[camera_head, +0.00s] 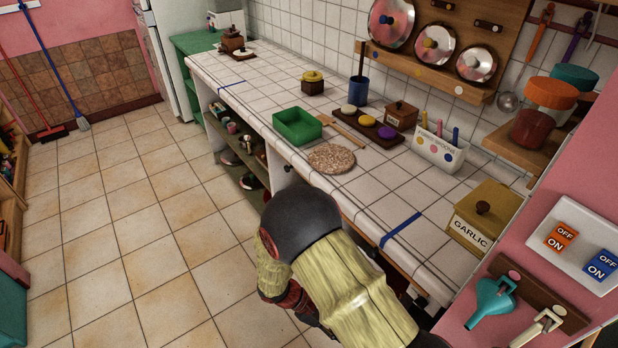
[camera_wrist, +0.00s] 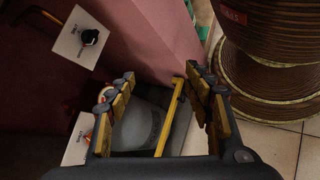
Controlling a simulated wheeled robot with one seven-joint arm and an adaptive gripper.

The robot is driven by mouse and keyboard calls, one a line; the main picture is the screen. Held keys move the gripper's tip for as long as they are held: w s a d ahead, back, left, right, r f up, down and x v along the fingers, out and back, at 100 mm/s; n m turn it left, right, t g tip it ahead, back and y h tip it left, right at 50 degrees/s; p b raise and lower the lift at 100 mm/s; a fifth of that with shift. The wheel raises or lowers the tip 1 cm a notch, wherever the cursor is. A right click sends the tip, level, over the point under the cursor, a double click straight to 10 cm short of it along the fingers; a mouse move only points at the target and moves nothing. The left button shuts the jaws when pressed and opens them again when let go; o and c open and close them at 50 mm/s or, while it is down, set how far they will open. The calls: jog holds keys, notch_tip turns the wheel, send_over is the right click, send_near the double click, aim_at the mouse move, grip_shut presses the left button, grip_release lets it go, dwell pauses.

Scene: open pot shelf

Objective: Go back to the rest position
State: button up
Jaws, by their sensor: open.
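My arm, dark at the joint and yellow-green along the links, is bent low in front of the white tiled counter (camera_head: 262,103) in the head view. My gripper is hidden behind the arm there. In the wrist view my gripper (camera_wrist: 160,76) has its two padded fingers well apart, with nothing held between them. A pink panel (camera_wrist: 165,35) lies beyond the fingertips, and a grey rounded thing with a yellow bar (camera_wrist: 172,117) shows between the fingers; I cannot tell whether it touches them.
On the counter are a green bin (camera_head: 297,126), a round cork mat (camera_head: 331,159), a yellow garlic box (camera_head: 486,215) and a white marker holder (camera_head: 439,147). Pot lids (camera_head: 436,47) hang on the wall. White switch plates (camera_wrist: 84,37) are near the left finger. Tiled floor (camera_head: 130,215) at left is clear.

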jog(key=s+d+r+m+t+y+p, duration=0.2)
jog(key=r+m+y, duration=0.1)
jog(key=r, duration=1.1)
jog(key=s+d+r+m+t+y+p, duration=0.1)
jog(key=s+d+r+m+t+y, duration=0.1)
jog(key=r, duration=1.3)
jog(key=s+d+r+m+t+y+p, duration=0.2)
jog(key=s+r+m+t+y, duration=0.1)
jog(key=r, duration=1.1)
jog(key=m+y, duration=0.1)
jog(key=y, duration=0.1)
jog(key=shift+s+d+r+t+y+p, duration=0.3)
jog(key=shift+d+r+y+p, duration=0.05)
jog(key=shift+d+y, duration=0.05)
